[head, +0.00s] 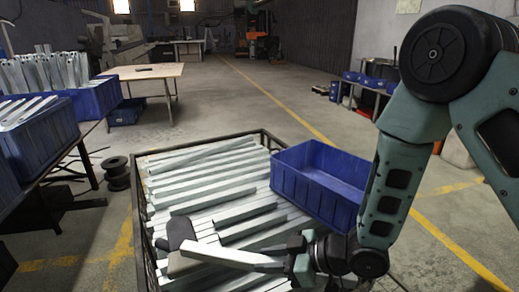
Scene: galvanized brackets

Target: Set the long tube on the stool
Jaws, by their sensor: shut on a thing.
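My gripper (182,249) reaches in from the right, low over the wire-sided bin. The gripper is shut on this long tube, which runs to the right toward my wrist. My wrist and forearm cover part of the area at its right end. I cannot tell whether the tube touches the pieces below it. I cannot make out a stool in this view.
The wire-sided bin (138,212) holds many galvanized lengths. A blue crate (316,192) rests at its right side. Blue crates (40,139) of brackets stand on a bench at left. A wooden-topped table (148,72) and black spool (116,172) stand beyond. The aisle floor (235,105) is clear.

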